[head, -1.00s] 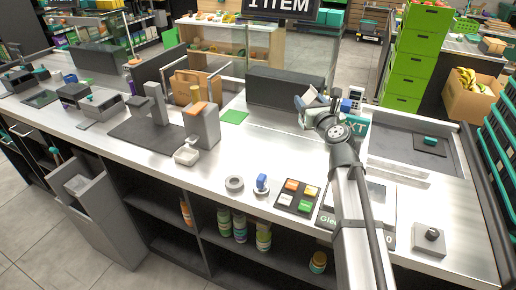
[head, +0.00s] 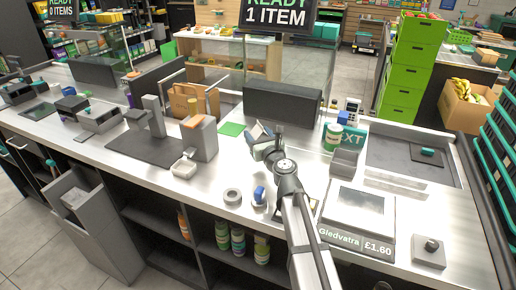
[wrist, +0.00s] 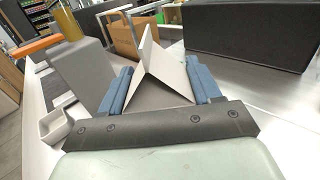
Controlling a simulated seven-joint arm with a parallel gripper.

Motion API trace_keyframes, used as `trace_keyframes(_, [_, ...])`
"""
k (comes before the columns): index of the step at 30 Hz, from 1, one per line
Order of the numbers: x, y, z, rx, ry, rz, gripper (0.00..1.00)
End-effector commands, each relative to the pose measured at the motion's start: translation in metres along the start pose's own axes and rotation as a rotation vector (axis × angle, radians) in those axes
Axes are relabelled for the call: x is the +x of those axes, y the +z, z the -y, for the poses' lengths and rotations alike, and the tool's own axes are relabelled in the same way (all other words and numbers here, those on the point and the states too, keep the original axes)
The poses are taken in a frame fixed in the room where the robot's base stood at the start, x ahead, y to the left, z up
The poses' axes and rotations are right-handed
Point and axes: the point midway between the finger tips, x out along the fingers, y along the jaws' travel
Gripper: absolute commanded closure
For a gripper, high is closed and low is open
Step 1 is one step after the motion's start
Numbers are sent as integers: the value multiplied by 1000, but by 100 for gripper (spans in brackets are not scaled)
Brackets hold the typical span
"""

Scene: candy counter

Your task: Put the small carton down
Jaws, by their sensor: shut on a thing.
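My gripper (head: 260,134) is over the bare middle of the steel counter, right of the small green mat. In the wrist view its two blue fingers (wrist: 165,85) are shut on the small carton (wrist: 176,76). The carton is pale grey-white with angled faces, and its top edge sticks up between the fingers. In the head view the carton (head: 267,128) is a small pale patch at the gripper's tip, mostly hidden by the fingers. I cannot tell how far it is above the counter.
The green mat (head: 232,129) lies left of the gripper. Behind is a long dark box (head: 283,103); further left is a grey post unit (head: 201,138) with a white tray (head: 183,168).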

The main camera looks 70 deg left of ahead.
Motion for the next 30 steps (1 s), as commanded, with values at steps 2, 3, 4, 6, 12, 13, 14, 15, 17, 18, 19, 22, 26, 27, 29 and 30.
trace_keyframes(2, [0,-3,0,1,0,1,83])
trace_keyframes(3, [0,-5,0,0,0,1,83])
trace_keyframes(4, [0,-7,0,0,0,0,83])
trace_keyframes(6, [0,-13,0,1,0,-1,83])
trace_keyframes(12, [0,-37,0,2,0,-1,83])
trace_keyframes(13, [0,-40,0,1,0,-1,83])
trace_keyframes(14, [0,-42,0,1,0,-1,83])
trace_keyframes(15, [0,-44,0,1,0,0,83])
trace_keyframes(17, [0,-45,0,0,0,1,83])
trace_keyframes(18, [0,-46,0,1,0,1,83])
trace_keyframes(19, [0,-46,0,1,0,1,83])
trace_keyframes(22, [0,-46,0,0,0,1,83])
trace_keyframes(26, [0,-46,0,0,0,1,83])
trace_keyframes(27, [0,-47,0,1,0,1,83])
trace_keyframes(29, [0,-48,0,1,0,1,83])
trace_keyframes(30, [0,-49,0,0,0,1,83])
